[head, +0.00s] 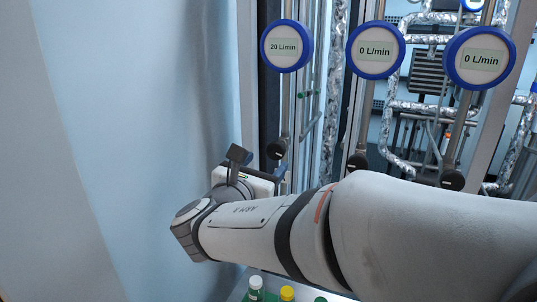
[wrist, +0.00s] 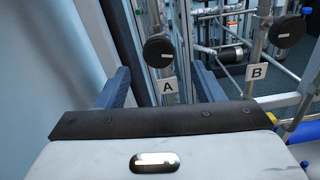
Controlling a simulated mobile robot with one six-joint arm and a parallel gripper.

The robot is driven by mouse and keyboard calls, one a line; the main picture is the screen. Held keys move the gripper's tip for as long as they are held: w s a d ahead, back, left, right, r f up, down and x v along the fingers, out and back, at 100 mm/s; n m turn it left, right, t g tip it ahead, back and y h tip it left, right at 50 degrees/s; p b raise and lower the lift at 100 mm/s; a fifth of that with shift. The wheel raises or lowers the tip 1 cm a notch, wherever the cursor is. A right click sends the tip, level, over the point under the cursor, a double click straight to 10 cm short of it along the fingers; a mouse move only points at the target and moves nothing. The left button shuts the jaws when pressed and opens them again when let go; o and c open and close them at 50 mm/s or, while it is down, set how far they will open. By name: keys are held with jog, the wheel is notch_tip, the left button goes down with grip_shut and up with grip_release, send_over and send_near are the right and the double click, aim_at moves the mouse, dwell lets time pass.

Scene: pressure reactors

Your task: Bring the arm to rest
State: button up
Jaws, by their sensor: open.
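My arm (head: 260,225) reaches across the head view from the lower right to the left, bent at a joint at its left end. My gripper (wrist: 161,68) is open in the wrist view, with its two blue-grey fingers apart and nothing held between them. A black round valve knob (wrist: 158,50) with a tag A (wrist: 167,87) shows beyond and between the fingers; I cannot tell how close it is. In the head view the gripper is mostly hidden behind the wrist, just below the leftmost black knob (head: 277,149).
Three blue-rimmed round displays stand above: the left one (head: 287,46) reads 20 L/min, the middle (head: 376,50) and right (head: 480,58) read 0 L/min. A second knob (wrist: 286,30) is by tag B (wrist: 257,71). Capped bottles (head: 287,293) stand below my arm. A pale wall is at left.

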jog(key=s+d+f+m+g+h, duration=0.1)
jog(key=s+d+f+m+g, duration=0.25)
jog(key=d+m+g, duration=0.35)
jog(key=s+d+f+m+g+h, duration=0.15)
jog(key=d+f+m, duration=0.3)
jog(key=d, duration=0.45)
jog(key=s+d+f+m+g+y+p, duration=0.1)
jog(key=s+f+m+g+y, duration=0.2)
jog(key=s+m, duration=0.3)
jog(key=s+d+f+m+g+y+p, duration=0.1)
jog(key=s+f+m+g+y, duration=0.2)
jog(key=m, duration=1)
jog(key=s+f+y, duration=0.2)
jog(key=s+f, duration=0.1)
jog(key=s, duration=0.1)
jog(key=shift+d+f+y, duration=0.25)
jog(key=shift+d+y, duration=0.1)
jog(key=shift+d, duration=0.05)
jog(key=shift+s, duration=0.1)
dwell(0.4)
